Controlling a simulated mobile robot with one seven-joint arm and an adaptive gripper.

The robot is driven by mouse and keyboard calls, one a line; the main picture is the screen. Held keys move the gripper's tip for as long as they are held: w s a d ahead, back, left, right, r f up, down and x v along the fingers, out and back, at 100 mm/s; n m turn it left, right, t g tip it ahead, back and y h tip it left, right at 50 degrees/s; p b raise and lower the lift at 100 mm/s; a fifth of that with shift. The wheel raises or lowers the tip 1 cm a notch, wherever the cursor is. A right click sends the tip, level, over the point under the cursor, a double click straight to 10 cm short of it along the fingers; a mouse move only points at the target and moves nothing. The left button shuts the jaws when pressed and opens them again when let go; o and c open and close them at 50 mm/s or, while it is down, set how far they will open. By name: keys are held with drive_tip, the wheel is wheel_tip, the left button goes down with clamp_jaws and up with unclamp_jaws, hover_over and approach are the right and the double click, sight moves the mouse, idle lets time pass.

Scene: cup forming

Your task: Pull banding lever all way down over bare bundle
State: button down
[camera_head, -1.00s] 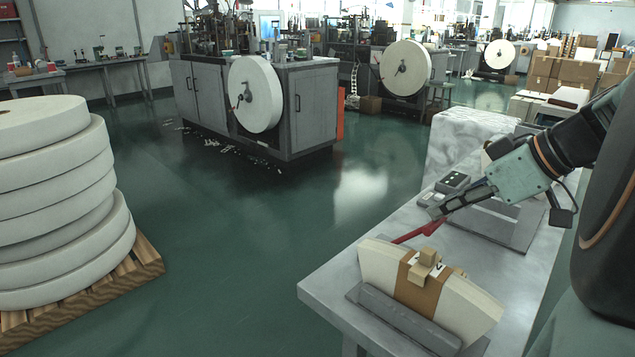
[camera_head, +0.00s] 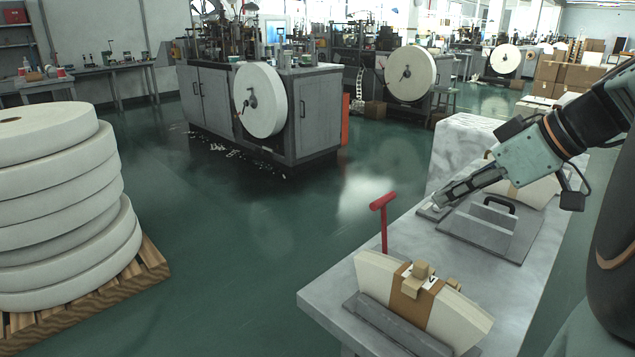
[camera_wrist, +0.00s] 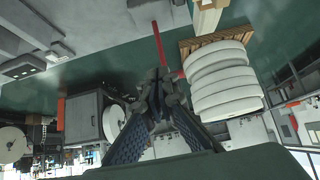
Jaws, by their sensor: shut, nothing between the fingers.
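The red T-handled lever (camera_head: 384,228) stands upright at the table's left edge, behind the near bundle. The near bundle (camera_head: 450,312) is a curved cream stack in a grey cradle (camera_head: 385,325). A brown band (camera_head: 408,290) wraps its middle, with a small tan block (camera_head: 421,270) on top. My gripper (camera_head: 437,205) is shut and empty, right of the lever and apart from it, low over the table. In the wrist view, the red lever (camera_wrist: 158,42) shows beyond the shut fingertips (camera_wrist: 160,92).
A grey fixture with a black handle (camera_head: 497,203) and another banded bundle (camera_head: 538,192) lie behind on the table (camera_head: 330,290). A pale block (camera_head: 462,145) stands at its far end. White reels (camera_head: 55,200) on a pallet stand left.

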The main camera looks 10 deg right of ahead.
drive_tip(key=p+v, duration=0.1)
drive_tip(key=v, duration=0.5)
drive_tip(key=shift+s+d, duration=0.1)
drive_tip(key=shift+s, duration=0.05)
